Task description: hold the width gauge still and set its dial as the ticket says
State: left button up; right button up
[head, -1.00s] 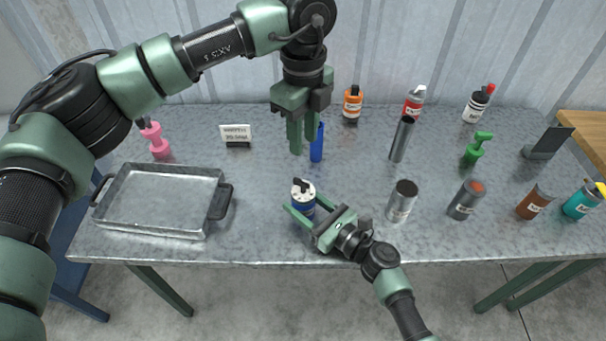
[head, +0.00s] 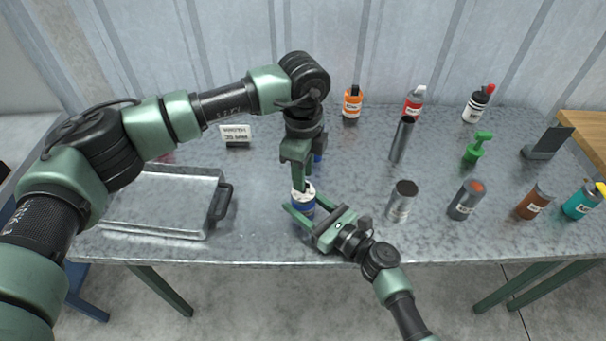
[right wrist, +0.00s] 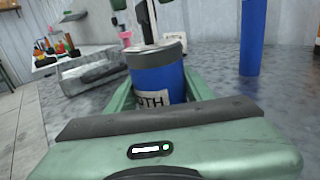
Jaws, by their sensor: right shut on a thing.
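The width gauge (head: 301,207) is a short blue cylinder with a white label and pale dial top, upright near the table's front edge. It also shows in the right wrist view (right wrist: 158,76), its label partly hidden. My right gripper (head: 304,214) is shut around the gauge's body from the front right.
A blue cylinder (right wrist: 253,38) stands just behind the gauge. A metal tray (head: 160,228) with dark handles lies to the left, under my left arm. A silver can (head: 401,203) and a grey tube (head: 402,140) stand right. Several bottles line the back and right.

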pick_arm(q)
jog(key=shift+f, duration=0.5)
grip_shut()
